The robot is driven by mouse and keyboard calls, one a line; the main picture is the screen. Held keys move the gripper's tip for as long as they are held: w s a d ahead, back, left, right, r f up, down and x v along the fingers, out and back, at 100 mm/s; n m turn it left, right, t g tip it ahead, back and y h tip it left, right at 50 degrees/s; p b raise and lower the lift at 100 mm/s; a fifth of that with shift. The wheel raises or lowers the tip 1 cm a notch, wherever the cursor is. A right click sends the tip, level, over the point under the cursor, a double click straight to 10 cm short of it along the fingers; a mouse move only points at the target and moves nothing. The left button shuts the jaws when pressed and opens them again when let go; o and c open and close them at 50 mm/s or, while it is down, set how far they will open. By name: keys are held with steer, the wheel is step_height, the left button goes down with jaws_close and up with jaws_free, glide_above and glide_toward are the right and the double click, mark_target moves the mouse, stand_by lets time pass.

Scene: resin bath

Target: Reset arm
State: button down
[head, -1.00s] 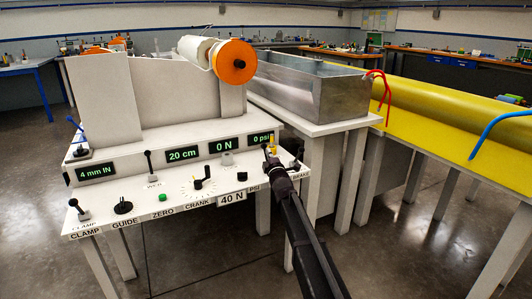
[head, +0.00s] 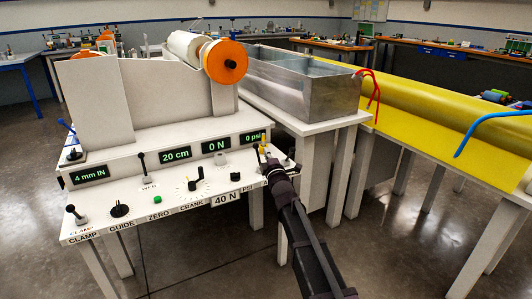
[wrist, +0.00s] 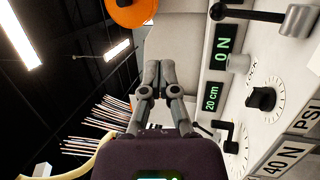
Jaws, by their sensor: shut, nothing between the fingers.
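My gripper (head: 265,160) is at the right end of the white control panel (head: 140,200), beside the PSI label and near the small yellow part. In the wrist view my gripper (wrist: 159,75) has its fingertips together, with nothing between them. The fingers point toward the machine's grey upright panel. My arm reaches in from the lower right of the head view. The panel's displays read 4 mm IN, 20 cm, 0 N and 0 psi. The crank dial (head: 195,183) and the 40 N label (head: 226,199) are to the left of my gripper.
An orange-ended roll (head: 226,62) sits on top of the machine. A metal bath (head: 320,90) stands behind and right. A yellow-covered table (head: 440,120) with red and blue hoses is farther right. Levers (head: 141,160) and knobs stick up from the panel. The floor in front is clear.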

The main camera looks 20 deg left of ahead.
steer(key=shift+d, duration=0.1)
steer(key=d+f+m+g+h, duration=0.1)
steer(key=d+f+m+h, duration=0.3)
steer(key=d, duration=0.3)
steer(key=d+f+m+g+h, duration=0.25)
steer(key=d+f+m, duration=0.2)
steer(key=d, duration=0.35)
steer(key=s+d+f+m+g+h, duration=0.2)
steer(key=s+d+f+m+g, duration=0.15)
steer(key=s+d+f, duration=0.35)
steer(key=s+d+f+m+g+h, duration=0.2)
steer(key=s+d+f+m+h, duration=0.15)
steer(key=d, duration=0.55)
steer(key=s+d+f+m+g, duration=0.1)
steer(key=s+d+m+g, duration=0.2)
steer(key=s, duration=0.4)
steer(key=s+d+f+m+g+y+p, duration=0.1)
steer(key=s+d+m+g, duration=0.2)
steer(key=s, duration=0.4)
steer(key=s+d+f+m+g, duration=0.1)
steer(key=s+d+m+g, duration=0.15)
steer(key=s, duration=0.45)
step_height(320, 180, up, 32)
steer(key=p, duration=3.2)
steer(key=shift+d, duration=0.3)
